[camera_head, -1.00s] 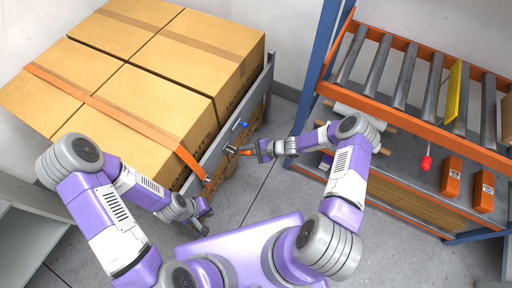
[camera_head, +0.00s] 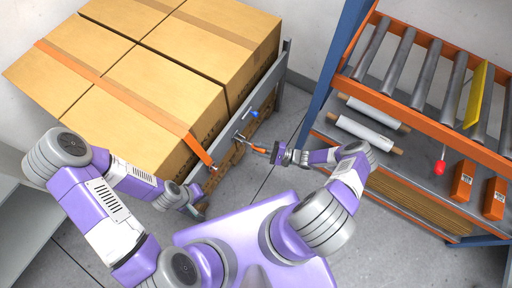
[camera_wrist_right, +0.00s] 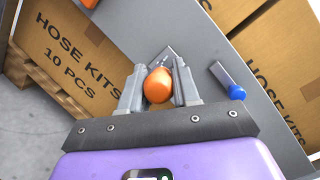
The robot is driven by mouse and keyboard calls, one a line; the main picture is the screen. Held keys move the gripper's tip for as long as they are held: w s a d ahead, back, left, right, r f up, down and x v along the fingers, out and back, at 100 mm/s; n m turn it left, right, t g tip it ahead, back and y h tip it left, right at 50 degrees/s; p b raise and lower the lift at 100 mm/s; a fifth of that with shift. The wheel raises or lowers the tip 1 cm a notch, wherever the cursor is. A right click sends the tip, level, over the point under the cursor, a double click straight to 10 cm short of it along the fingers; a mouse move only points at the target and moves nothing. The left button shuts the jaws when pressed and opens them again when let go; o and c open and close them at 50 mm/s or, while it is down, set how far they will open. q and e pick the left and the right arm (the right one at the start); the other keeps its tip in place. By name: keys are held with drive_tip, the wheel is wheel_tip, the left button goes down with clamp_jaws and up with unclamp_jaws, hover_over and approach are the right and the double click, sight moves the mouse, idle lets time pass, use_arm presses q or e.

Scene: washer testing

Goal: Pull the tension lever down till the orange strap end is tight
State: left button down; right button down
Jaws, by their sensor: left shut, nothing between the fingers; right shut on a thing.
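The tension lever (camera_head: 257,148) has an orange grip and sticks out from the grey side panel beside the boxes. My right gripper (camera_head: 277,153) is shut on this grip. In the right wrist view the rounded orange grip (camera_wrist_right: 158,86) sits between the two fingers (camera_wrist_right: 159,95). The orange strap (camera_head: 120,92) runs across the boxes, and its end (camera_head: 205,155) hangs over the near edge toward the panel. I cannot tell how tight it is. My left gripper (camera_head: 198,211) is shut and empty, low by the near end of the panel.
Large cardboard boxes (camera_head: 165,80) fill the load behind the grey panel (camera_head: 268,85). A blue-tipped pin (camera_wrist_right: 237,92) sticks out beside the lever. An orange and blue roller rack (camera_head: 425,120) stands at right. Grey floor lies open between load and rack.

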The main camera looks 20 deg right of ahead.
drive_tip(key=shift+w, duration=0.1)
drive_tip(key=c, duration=1.1)
unclamp_jaws()
drive_tip(key=shift+f, duration=0.1)
drive_tip(key=shift+c, duration=0.2)
drive_tip(key=v, duration=0.7)
drive_tip(key=shift+d+p, duration=0.2)
drive_tip(key=shift+p, duration=0.1)
